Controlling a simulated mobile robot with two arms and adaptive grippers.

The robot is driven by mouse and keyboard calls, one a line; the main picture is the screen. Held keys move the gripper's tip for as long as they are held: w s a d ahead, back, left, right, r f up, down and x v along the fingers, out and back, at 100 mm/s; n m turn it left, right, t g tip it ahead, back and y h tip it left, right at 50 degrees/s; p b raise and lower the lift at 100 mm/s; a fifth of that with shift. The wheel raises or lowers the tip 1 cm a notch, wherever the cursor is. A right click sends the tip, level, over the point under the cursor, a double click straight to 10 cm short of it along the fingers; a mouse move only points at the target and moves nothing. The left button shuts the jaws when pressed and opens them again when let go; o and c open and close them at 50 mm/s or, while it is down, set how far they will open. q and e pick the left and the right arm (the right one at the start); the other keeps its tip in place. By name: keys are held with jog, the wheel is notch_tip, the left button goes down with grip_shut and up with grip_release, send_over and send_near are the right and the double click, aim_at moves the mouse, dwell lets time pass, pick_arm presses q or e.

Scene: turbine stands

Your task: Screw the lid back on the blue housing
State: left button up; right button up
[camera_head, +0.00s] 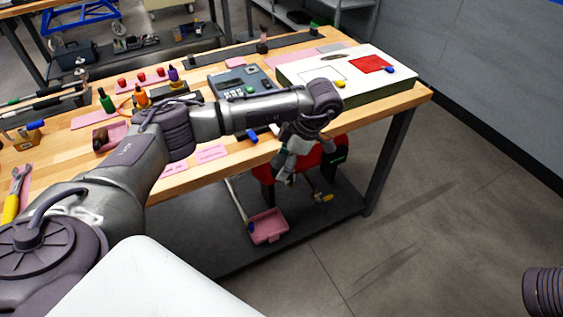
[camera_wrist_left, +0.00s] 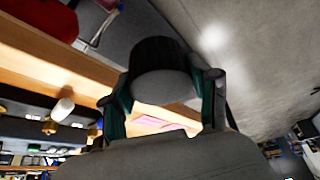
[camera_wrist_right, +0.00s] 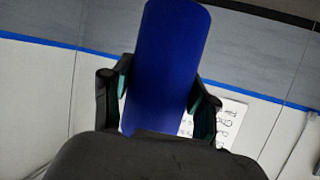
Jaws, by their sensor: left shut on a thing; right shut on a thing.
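The blue housing (camera_wrist_right: 165,65) is a plain blue cylinder in the right wrist view. My right gripper (camera_wrist_right: 160,95) is shut on it, with a finger on each side. The lid (camera_wrist_left: 162,62) is a short dark round piece with a grey face in the left wrist view. My left gripper (camera_wrist_left: 163,92) is shut on it. In the head view my left gripper (camera_head: 284,172) hangs in front of the bench's front edge, and the lid is hard to make out there. The right gripper and the housing are outside the head view. The housing's open end cannot be told.
The wooden bench (camera_head: 400,102) carries a white board box (camera_head: 345,97), a blue-grey device (camera_head: 235,82), several coloured bottles and a pink tray. The floor at right is clear.

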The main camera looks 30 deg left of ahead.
pick_arm(q)
jog(key=shift+w+d, duration=0.25)
jog(key=shift+d, duration=0.2)
pick_arm(e)
jog(key=shift+w+d+r, duration=0.1)
jog(key=shift+d+r, duration=0.05)
jog(key=shift+d, duration=0.2)
jog(key=o, duration=1)
grip_shut()
pick_arm(q)
jog(key=shift+r, duration=0.1)
pick_arm(e)
jog(key=shift+a, duration=0.1)
